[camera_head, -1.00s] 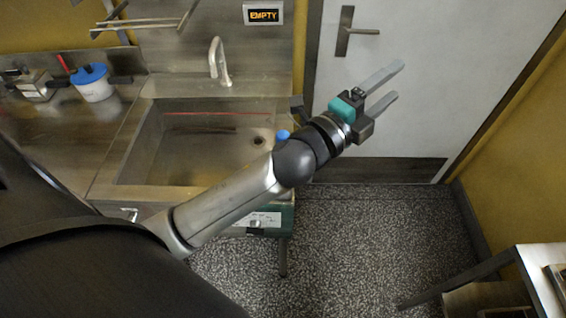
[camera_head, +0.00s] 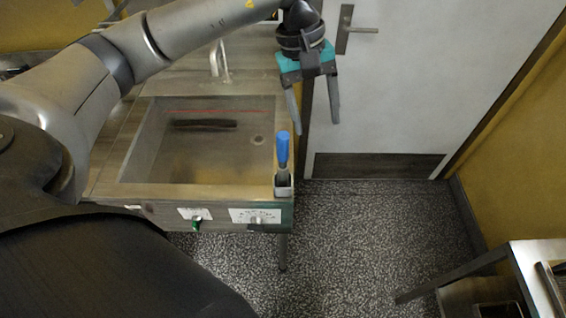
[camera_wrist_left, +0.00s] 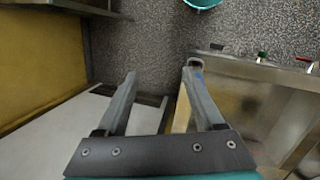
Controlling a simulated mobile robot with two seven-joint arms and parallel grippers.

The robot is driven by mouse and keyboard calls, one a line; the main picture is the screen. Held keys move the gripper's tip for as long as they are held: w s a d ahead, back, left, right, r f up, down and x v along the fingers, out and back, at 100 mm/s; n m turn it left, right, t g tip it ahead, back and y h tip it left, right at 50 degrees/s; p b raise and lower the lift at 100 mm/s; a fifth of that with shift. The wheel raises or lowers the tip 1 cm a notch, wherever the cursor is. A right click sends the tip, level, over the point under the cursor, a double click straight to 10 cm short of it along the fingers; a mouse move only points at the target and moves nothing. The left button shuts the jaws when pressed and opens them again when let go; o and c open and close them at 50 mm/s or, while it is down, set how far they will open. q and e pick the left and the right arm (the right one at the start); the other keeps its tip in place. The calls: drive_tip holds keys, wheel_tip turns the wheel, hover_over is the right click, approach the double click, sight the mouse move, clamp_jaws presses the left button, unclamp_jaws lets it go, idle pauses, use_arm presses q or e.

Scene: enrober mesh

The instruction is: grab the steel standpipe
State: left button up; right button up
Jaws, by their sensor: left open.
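A dark bar (camera_head: 203,124) lies along the back of the sink basin (camera_head: 150,150); it may be the steel standpipe, but I cannot tell for certain. No other clear standpipe shows. The round drain (camera_head: 258,140) is at the basin's right. My left gripper (camera_head: 316,126) is open and empty, pointing down to the right of the basin, in front of the door. In the left wrist view, its two fingers (camera_wrist_left: 162,78) are apart with nothing between them. My right gripper is not in view.
A blue-handled tool (camera_head: 283,150) stands in a holder at the sink's front right corner. A door (camera_head: 400,90) is behind, a side table (camera_head: 535,275) at lower right.

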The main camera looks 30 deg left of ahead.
sight(283, 148)
use_arm(q)
drive_tip(key=a+r+y, duration=0.1)
drive_tip(key=a+y, duration=0.2)
drive_tip(key=a, duration=0.4)
drive_tip(key=shift+m, duration=0.3)
wheel_tip(283, 148, down, 8)
drive_tip(key=shift+f+p, duration=0.25)
drive_tip(key=shift+p, duration=0.4)
wheel_tip(283, 148, down, 5)
drive_tip(key=shift+d+f+p, duration=0.15)
drive_tip(key=shift+p, duration=0.55)
drive_tip(key=shift+f, duration=0.4)
clamp_jaws()
